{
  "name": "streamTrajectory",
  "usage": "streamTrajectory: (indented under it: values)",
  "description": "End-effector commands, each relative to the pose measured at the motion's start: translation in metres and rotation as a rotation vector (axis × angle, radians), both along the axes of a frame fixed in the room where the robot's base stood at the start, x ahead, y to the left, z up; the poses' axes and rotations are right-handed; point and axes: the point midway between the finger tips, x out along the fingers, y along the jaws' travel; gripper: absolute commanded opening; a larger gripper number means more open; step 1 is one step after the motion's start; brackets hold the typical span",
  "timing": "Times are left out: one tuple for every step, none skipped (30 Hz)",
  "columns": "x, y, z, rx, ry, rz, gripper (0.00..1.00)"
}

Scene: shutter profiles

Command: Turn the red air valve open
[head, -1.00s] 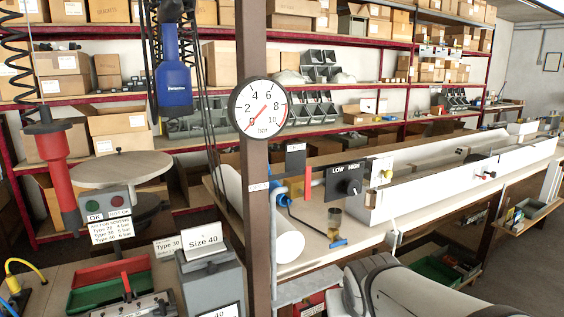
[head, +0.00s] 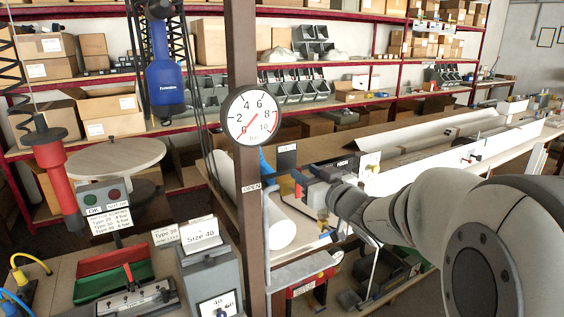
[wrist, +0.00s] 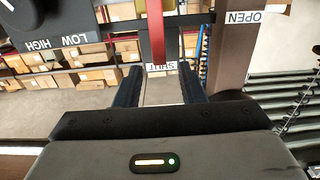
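The red valve lever (wrist: 157,28) points at the SHUT label (wrist: 161,66) in the wrist view. The OPEN label (wrist: 243,17) is off to the right, on the dark post. My gripper (wrist: 159,72) is open, its two dark fingers apart. The lever's end lies in line with the gap between the fingertips, with nothing visibly gripped. In the head view the red lever (head: 298,178) shows small, right of the post, with my wrist close to its right. The OPEN label there (head: 251,187) is on the post. The gauge (head: 251,115) has its red needle near 0.
The dark post (head: 246,220) stands just left of the lever. A black box with a LOW/HIGH knob (wrist: 38,26) is close by, upper left in the wrist view. Blue hoses (wrist: 210,45) run near the post. A white profile (head: 440,165) lies along the bench behind my arm.

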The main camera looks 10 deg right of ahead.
Motion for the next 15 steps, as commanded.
streamTrajectory:
  values:
    - [0.008, 0.005, 0.0, 0.002, 0.004, 0.004, 0.36]
    - [0.013, 0.006, 0.0, 0.001, 0.003, 0.003, 0.36]
    - [0.019, 0.009, 0.001, 0.0, 0.002, 0.004, 0.36]
    - [0.024, 0.01, 0.001, 0.001, 0.004, 0.003, 0.36]
    - [0.028, 0.012, 0.0, 0.002, 0.004, 0.002, 0.36]
    - [0.034, 0.014, 0.0, 0.0, 0.003, 0.002, 0.36]
    - [0.038, 0.016, 0.001, 0.0, 0.003, 0.001, 0.36]
    - [0.041, 0.017, 0.0, 0.001, 0.004, 0.001, 0.36]
    - [0.045, 0.018, 0.001, 0.0, 0.003, 0.0, 0.36]
    - [0.048, 0.019, 0.001, 0.0, 0.002, 0.0, 0.36]
    - [0.05, 0.02, 0.0, -0.001, 0.002, 0.0, 0.36]
    - [0.053, 0.021, 0.0, -0.001, 0.002, 0.0, 0.36]
    - [0.054, 0.021, 0.0, -0.001, 0.002, -0.001, 0.36]
    - [0.055, 0.022, 0.0, -0.001, 0.002, -0.001, 0.36]
    - [0.056, 0.022, 0.0, -0.001, 0.002, -0.001, 0.36]
